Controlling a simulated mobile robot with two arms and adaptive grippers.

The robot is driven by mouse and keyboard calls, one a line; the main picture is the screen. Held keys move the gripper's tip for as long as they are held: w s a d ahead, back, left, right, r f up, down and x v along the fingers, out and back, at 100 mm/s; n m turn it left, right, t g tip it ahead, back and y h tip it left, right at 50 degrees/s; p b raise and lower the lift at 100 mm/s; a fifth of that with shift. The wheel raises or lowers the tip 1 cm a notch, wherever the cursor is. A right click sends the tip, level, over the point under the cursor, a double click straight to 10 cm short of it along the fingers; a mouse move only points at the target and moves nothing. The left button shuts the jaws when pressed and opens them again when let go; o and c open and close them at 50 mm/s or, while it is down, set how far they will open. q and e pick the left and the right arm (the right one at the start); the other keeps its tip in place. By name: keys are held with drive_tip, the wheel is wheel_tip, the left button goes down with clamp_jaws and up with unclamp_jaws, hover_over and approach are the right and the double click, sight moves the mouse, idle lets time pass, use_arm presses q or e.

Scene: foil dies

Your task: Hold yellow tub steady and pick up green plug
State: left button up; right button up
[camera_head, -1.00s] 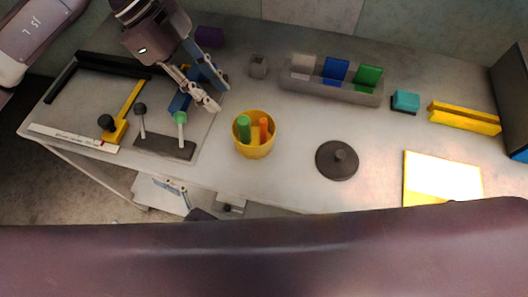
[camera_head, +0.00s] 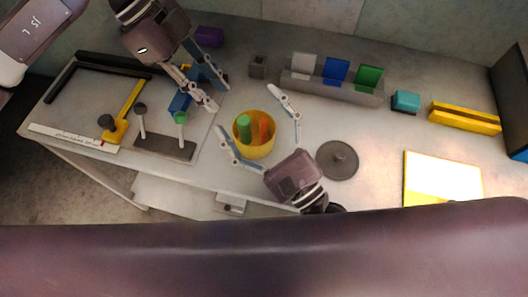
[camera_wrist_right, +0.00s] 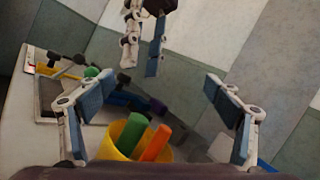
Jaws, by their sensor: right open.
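The yellow tub (camera_head: 254,151) stands on the table near its front edge. The green plug (camera_head: 243,121) stands in its left part, with an orange plug (camera_head: 264,128) beside it. In the right wrist view the green plug (camera_wrist_right: 131,134) and orange plug (camera_wrist_right: 156,145) lean out of the tub (camera_wrist_right: 112,140). My right gripper (camera_head: 248,110) is open, its fingers on either side of the tub; contact cannot be told. My left gripper (camera_head: 219,96) is open and empty, above the table to the left of the tub, and also shows in the right wrist view (camera_wrist_right: 142,62).
A dark round lid (camera_head: 337,160) lies right of the tub. A grey rack (camera_head: 330,91) with white, blue and green plates stands behind. A dark stand with posts (camera_head: 165,148) is on the left. Table is clear between lid and rack.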

sight(247, 112)
drive_tip(key=s+d+f+m+h, duration=0.1)
drive_tip(key=f+m+h, duration=0.1)
drive_tip(key=f+m, duration=0.1)
drive_tip(key=s+f+m+h, duration=0.2)
drive_tip(key=f, duration=0.1)
drive_tip(key=s+d+f+m+h, duration=0.1)
drive_tip(key=f+m+h, duration=0.2)
drive_tip(key=shift+s+d+m, duration=0.2)
drive_tip(key=shift+d+m, duration=0.1)
drive_tip(key=shift+d, duration=0.05)
drive_tip(key=x, duration=1.1)
drive_tip(key=shift+w+a+f, duration=0.1)
drive_tip(key=shift+w+f, duration=0.2)
drive_tip(key=shift+w, duration=0.1)
drive_tip(key=shift+c, duration=0.4)
drive_tip(key=c, duration=1.2)
drive_tip(key=shift+c, duration=0.9)
